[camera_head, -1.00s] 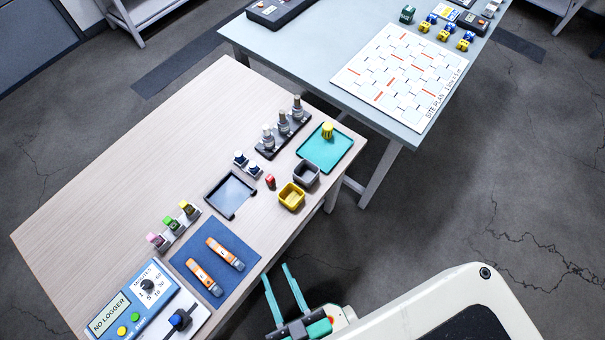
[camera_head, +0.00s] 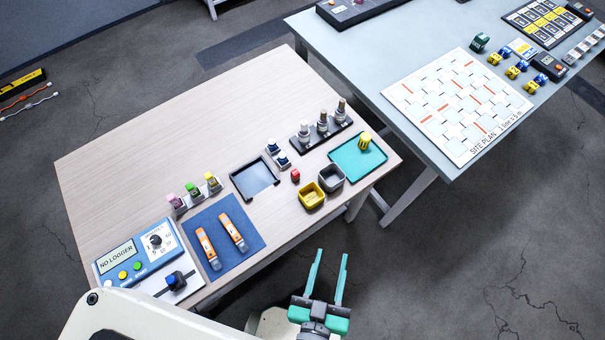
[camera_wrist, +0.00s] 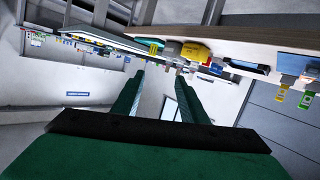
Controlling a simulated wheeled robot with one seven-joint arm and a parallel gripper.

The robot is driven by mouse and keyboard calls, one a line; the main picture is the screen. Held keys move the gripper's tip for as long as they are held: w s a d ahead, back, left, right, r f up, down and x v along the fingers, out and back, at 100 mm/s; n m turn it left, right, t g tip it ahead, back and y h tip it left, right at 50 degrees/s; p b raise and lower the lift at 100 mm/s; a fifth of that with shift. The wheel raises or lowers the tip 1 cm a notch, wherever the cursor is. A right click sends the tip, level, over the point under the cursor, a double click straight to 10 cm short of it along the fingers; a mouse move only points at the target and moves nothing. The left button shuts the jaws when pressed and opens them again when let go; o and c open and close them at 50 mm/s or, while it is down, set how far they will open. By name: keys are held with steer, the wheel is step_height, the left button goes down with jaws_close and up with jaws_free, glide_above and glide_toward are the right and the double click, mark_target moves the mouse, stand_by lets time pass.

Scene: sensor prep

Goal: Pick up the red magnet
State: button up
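The red magnet (camera_head: 295,175) is a small red block on the wooden table. It stands between the dark tray (camera_head: 256,181) on its left and the yellow bin (camera_head: 312,196) and grey bin (camera_head: 331,177) on its right. My gripper (camera_head: 328,268) is off the table's front edge, over the floor, below and right of the magnet in the head view. Its two green fingers are apart with nothing between them; the wrist view (camera_wrist: 158,88) also shows them apart. I cannot make out the magnet for sure in the wrist view.
A teal tray (camera_head: 345,165) with a yellow knob-like piece (camera_head: 365,141) lies at the table's right end. A black rack (camera_head: 300,143) of metal pieces stands behind the magnet. A blue mat (camera_head: 205,258) bears two orange tools. A second table (camera_head: 390,60) stands at the upper right.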

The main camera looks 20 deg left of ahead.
steer(key=w+d+r+n+h, duration=0.15)
steer(key=w+d, duration=0.35)
steer(key=w, duration=0.5)
steer(key=w+d+n+h, duration=0.15)
steer(key=w+d, duration=0.25)
steer(key=w, duration=0.6)
steer(key=w+d+r+m+g+h, duration=0.25)
steer(key=w+r+m, duration=0.2)
steer(key=w, duration=0.25)
steer(key=w+d+r+m+g+h, duration=0.25)
steer(key=w+r+m+h, duration=0.2)
steer(key=w, duration=0.35)
steer(key=m+g+y, duration=0.3)
steer(key=g+y, duration=0.7)
glide_toward(295, 172)
steer(key=shift+s+f, duration=0.1)
step_height(295, 172, down, 5)
steer(key=shift+s+r, duration=0.1)
steer(key=shift+w+a+f, duration=0.1)
steer(key=shift+f, duration=1.3)
steer(key=shift+w+f, duration=0.15)
steer(key=shift+f, duration=1.25)
